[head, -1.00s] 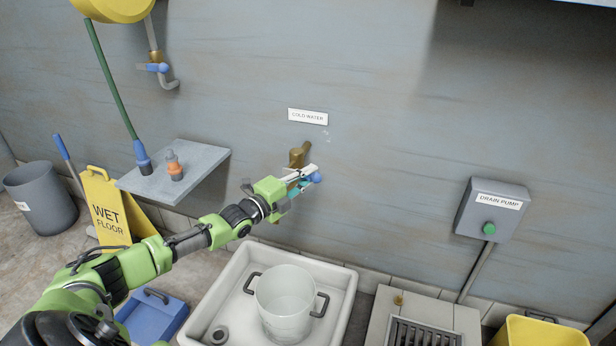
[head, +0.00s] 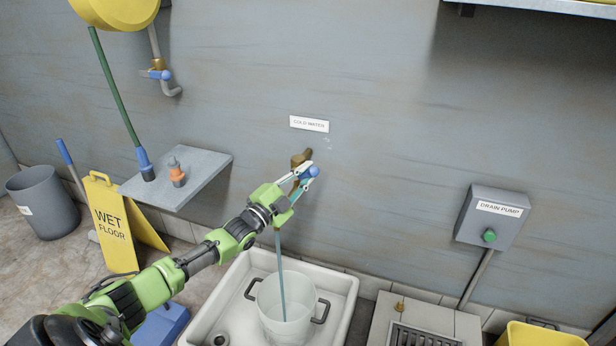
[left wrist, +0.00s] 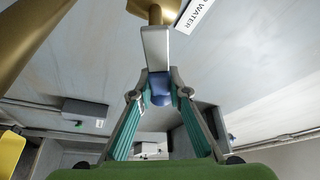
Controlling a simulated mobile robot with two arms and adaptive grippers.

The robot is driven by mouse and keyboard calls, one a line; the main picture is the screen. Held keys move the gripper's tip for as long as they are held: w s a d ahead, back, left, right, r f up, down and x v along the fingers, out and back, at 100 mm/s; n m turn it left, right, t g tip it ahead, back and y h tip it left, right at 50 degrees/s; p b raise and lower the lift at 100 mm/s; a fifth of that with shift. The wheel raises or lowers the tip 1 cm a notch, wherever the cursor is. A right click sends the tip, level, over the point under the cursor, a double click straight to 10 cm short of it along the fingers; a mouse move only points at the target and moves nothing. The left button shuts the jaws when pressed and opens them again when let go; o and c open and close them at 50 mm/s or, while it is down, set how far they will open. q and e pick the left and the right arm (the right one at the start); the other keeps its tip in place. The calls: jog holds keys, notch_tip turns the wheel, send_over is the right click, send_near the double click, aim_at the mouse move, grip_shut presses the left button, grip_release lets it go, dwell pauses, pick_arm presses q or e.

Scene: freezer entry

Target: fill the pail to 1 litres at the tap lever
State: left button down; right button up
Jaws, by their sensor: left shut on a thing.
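My left gripper (head: 303,178) is shut on the blue-tipped tap lever (head: 312,171) of the brass cold-water tap (head: 301,157) on the wall. In the left wrist view the blue knob (left wrist: 160,88) sits between the two fingertips, at the end of a pale lever arm (left wrist: 155,48). A stream of water (head: 281,265) falls from the tap into the pail. The translucent pail (head: 284,318) with dark side handles stands upright in the white sink (head: 235,296). I cannot read the water level in it. My right gripper is not in view.
A grey shelf (head: 200,176) with an orange-and-grey fitting (head: 177,174) juts from the wall at left. A wet floor sign (head: 112,225) and grey bin (head: 42,200) stand beyond it. The drain pump box (head: 492,215) and yellow bucket (head: 545,336) are at right.

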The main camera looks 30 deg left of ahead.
pick_arm(q)
jog(key=shift+a+r+n+t, duration=0.15)
jog(key=shift+r+n+t, duration=0.2)
jog(key=shift+n, duration=0.45)
jog(key=shift+s, duration=0.1)
jog(key=c, duration=1.9)
grip_release()
jog(key=v, duration=1.2)
jog(key=shift+r, duration=0.1)
